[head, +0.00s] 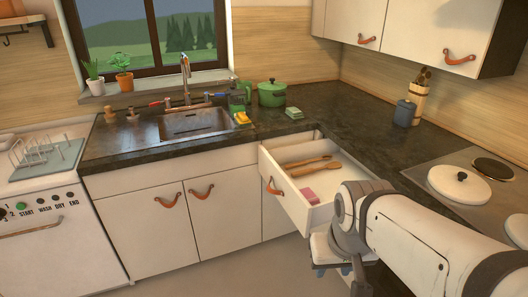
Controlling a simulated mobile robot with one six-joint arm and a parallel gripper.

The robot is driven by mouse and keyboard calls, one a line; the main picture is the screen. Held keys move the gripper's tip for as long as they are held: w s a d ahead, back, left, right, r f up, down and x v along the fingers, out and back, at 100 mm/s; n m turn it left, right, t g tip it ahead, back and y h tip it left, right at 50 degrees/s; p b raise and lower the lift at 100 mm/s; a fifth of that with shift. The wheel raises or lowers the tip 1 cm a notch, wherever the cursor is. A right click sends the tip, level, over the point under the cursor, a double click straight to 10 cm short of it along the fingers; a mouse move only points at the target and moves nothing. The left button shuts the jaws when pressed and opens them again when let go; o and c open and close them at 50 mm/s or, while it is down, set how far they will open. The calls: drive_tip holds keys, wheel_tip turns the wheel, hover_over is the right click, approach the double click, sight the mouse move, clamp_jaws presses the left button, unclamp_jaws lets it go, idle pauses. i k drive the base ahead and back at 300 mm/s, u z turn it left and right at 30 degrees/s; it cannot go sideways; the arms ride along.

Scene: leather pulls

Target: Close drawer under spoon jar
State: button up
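The spoon jar (418,102), a light wooden holder with dark utensils, stands on the right stretch of dark counter. A white drawer (290,208) with an orange leather pull (273,187) is pulled out at the inner corner, below the counter and to the lower left of the jar. Wooden utensils (305,164) and a pink block (309,194) lie inside it. My gripper (333,271) hangs at the lower middle, just in front of the drawer's near side. Its fingers are small and partly hidden, so their opening is unclear. Contact with the drawer is also unclear.
A dark grey canister (403,113) stands beside the jar. A white pot lid (459,185) and hob are at the right. A green pot (271,93), a sink (197,123) and closed cabinets (145,235) are to the left. Open floor (215,275) shows at the bottom.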

sight(325, 183)
drive_tip(key=z, duration=0.05)
drive_tip(key=i, duration=0.2)
drive_tip(key=u, duration=0.25)
drive_tip(key=k, duration=1.15)
drive_tip(key=z, duration=0.6)
drive_tip(key=i, duration=1.85)
drive_tip(key=u, duration=0.55)
